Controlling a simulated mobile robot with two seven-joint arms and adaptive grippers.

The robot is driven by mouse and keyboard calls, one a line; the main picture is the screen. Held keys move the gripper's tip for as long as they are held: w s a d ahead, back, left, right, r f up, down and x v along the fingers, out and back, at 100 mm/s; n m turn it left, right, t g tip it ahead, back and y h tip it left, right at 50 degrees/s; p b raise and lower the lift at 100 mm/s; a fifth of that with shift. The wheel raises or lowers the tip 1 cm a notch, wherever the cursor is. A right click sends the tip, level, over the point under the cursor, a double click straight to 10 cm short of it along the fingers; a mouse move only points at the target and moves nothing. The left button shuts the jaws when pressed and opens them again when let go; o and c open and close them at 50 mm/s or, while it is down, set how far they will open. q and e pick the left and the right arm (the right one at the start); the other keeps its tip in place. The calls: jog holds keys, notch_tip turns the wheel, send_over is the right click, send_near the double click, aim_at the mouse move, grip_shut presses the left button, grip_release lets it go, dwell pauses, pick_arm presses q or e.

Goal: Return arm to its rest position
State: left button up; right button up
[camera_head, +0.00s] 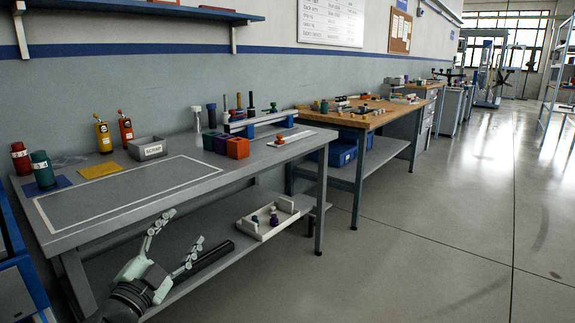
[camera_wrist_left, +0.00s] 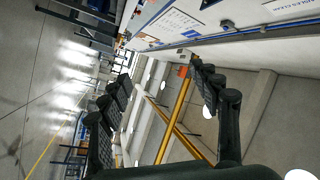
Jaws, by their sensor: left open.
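My left gripper (camera_head: 176,242) is open and empty in the head view. It is at the lower left, in front of the near edge of the grey workbench (camera_head: 150,222). Its two fingers are spread apart with nothing between them. In the left wrist view the open fingers (camera_wrist_left: 155,105) frame the far room, with walls, ceiling beams and yellow bars behind them. My right gripper does not show in either view.
The grey bench holds red and green canisters (camera_head: 42,170), yellow and red bottles (camera_head: 103,135), a grey bin (camera_head: 147,149) and coloured cubes (camera_head: 238,147). A white tray (camera_head: 267,217) sits on the lower shelf. A wooden bench (camera_head: 365,119) stands beyond. The floor at right is clear.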

pick_arm(q)
jog(key=s+a+f+n+g+y, duration=0.2)
jog(key=s+f+n, duration=0.1)
jog(key=f, duration=0.5)
jog(key=s+a+f+n+g+y, duration=0.3)
jog(key=s+f, duration=0.1)
jog(key=f, duration=0.4)
jog(key=s+a+f+n+g+y, duration=0.2)
jog(key=s+f+n, duration=0.1)
jog(key=f, duration=0.5)
jog(key=s+d+f+n+g, duration=0.1)
jog(key=s+f+g, duration=0.3)
jog(key=s+f, duration=0.4)
jog(key=s+d+f+n+g, duration=0.1)
jog(key=s+f+g, duration=0.4)
jog(key=s, duration=0.8)
notch_tip(320, 180, down, 3)
jog(key=shift+s+d+f+n+h, duration=0.1)
jog(key=shift+s+d+n+h, duration=0.15)
jog(key=shift+n+h, duration=0.15)
